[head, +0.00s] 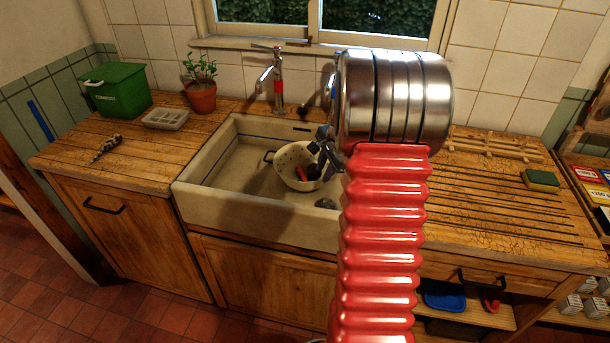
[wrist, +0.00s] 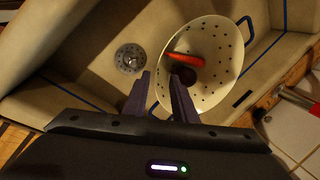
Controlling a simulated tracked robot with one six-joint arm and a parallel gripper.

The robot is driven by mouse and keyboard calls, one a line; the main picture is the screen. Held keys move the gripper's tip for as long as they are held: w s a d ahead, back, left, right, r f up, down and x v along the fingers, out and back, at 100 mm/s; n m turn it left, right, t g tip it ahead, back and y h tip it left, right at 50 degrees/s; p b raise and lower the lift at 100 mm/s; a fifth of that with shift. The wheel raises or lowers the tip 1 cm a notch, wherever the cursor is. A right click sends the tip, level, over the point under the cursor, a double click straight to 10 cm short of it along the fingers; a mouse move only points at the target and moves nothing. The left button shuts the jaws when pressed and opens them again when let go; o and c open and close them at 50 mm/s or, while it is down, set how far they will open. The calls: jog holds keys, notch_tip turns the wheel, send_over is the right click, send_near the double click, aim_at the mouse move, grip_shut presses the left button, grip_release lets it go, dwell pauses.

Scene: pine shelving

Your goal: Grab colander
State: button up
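The colander (head: 290,160) is cream with dark holes and a dark blue handle, and sits in the sink. In the wrist view the colander (wrist: 222,80) shows a red item (wrist: 186,57) and a dark round item (wrist: 184,76) inside. My gripper (head: 324,148) is over the colander's right side in the head view and hides part of it. In the wrist view my gripper (wrist: 158,88) has its two fingers apart at the colander's near rim, with nothing visibly held. I cannot tell whether a finger touches the rim.
The pale sink (head: 220,175) has a drain (wrist: 128,58) beside the colander and a tap (head: 277,85) behind it. A potted plant (head: 200,85), a soap tray (head: 166,119) and a green bin (head: 116,90) stand left. A sponge (head: 541,180) lies right.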

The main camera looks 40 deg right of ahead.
jog(key=shift+w+f, duration=0.25)
jog(key=shift+f, duration=0.4)
jog(key=shift+x, duration=2.65)
jog(key=shift+s, duration=0.15)
jog(key=shift+c, duration=0.5)
grip_shut()
jog(key=shift+d, duration=0.1)
